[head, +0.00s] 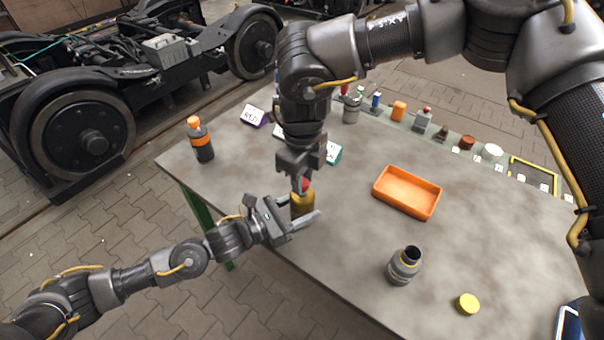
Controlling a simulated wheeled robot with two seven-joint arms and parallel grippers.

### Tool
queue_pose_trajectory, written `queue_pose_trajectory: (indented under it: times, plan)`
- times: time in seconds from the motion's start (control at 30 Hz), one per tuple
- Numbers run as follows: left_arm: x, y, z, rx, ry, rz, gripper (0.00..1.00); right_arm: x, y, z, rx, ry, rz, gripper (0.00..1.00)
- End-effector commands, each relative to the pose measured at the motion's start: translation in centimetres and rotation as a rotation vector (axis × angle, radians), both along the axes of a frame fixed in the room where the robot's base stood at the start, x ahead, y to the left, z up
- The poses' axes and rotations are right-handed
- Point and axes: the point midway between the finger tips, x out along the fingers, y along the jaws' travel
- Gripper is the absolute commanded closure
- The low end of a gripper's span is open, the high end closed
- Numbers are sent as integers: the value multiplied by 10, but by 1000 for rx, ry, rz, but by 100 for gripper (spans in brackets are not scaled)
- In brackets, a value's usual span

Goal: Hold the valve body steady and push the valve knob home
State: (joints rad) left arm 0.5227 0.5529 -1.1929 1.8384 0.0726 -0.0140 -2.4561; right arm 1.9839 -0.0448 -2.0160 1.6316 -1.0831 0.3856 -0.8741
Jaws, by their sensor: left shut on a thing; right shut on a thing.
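The valve body (302,206) is a brass-coloured, upright piece near the left front edge of the table. My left gripper (297,221) comes in low from the left and is shut on it, with its fingers around the lower part. The valve knob (304,184) is red and sits directly above the valve body. My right gripper (302,176) points down from above and is shut on the knob. The fingers hide much of the knob, and I cannot tell how deep it sits in the body.
An orange tray (407,193) lies right of the valve. A dark-necked grey bottle (404,266) and a yellow lid (467,304) stand at the front right. An orange-banded bottle (201,140) stands at the left corner. Several small items line the back edge.

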Motion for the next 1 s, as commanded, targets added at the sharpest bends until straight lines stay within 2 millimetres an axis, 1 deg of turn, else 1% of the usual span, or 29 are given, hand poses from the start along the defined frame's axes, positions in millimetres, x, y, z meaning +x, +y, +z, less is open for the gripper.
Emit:
queue_pose_trajectory:
  times: [0.27,0.3,0.47,0.77,0.87,1.0]
  plan:
    - [-1,-1,0,0,0,-3,74,1,-1,0,-2,-2,-2,95]
    - [-1,-1,0,0,0,-3,74,1,-1,0,-2,-2,-2,68]
    - [-1,0,0,0,0,-2,74,1,-1,0,-1,-2,-2,48]
    - [0,0,0,0,0,0,74,0,0,2,-1,-1,-1,48]
    - [0,0,0,0,0,0,74,1,0,11,-1,-3,-1,48]
    - [0,0,0,0,0,0,74,1,0,36,2,-5,-1,48]
